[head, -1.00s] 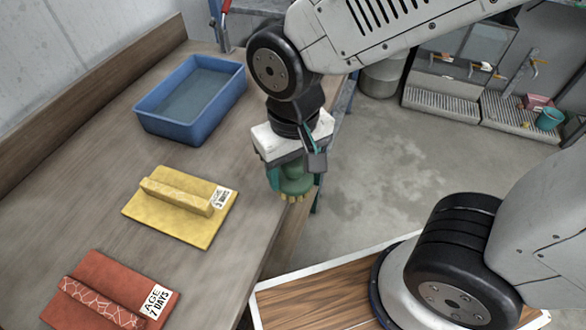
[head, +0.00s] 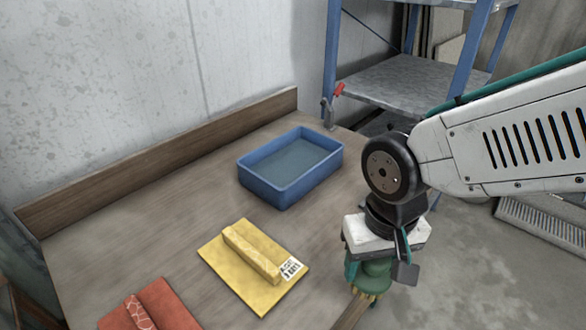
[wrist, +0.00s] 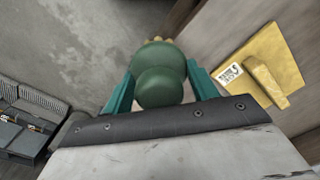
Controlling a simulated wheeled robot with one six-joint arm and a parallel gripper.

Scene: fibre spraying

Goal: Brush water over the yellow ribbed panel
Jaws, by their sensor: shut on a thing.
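The yellow ribbed panel (head: 232,264) lies flat on the bench, with one raised rib along it and a white age label at its right end. It also shows at the right of the wrist view (wrist: 251,60). My gripper (head: 378,266) is at the bench's right edge, to the right of the panel and apart from it. Its teal fingers are shut on a green-handled brush (wrist: 159,66), whose pale bristles (head: 361,302) point down. The blue tray (head: 262,190) stands behind the panel and holds grey-blue water (head: 292,160).
A red panel (head: 165,305) with pale cracks lies at the front left of the wooden bench (head: 120,235), partly cut off. A blue-framed shelf (head: 405,85) stands behind the bench. Concrete floor lies to the right.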

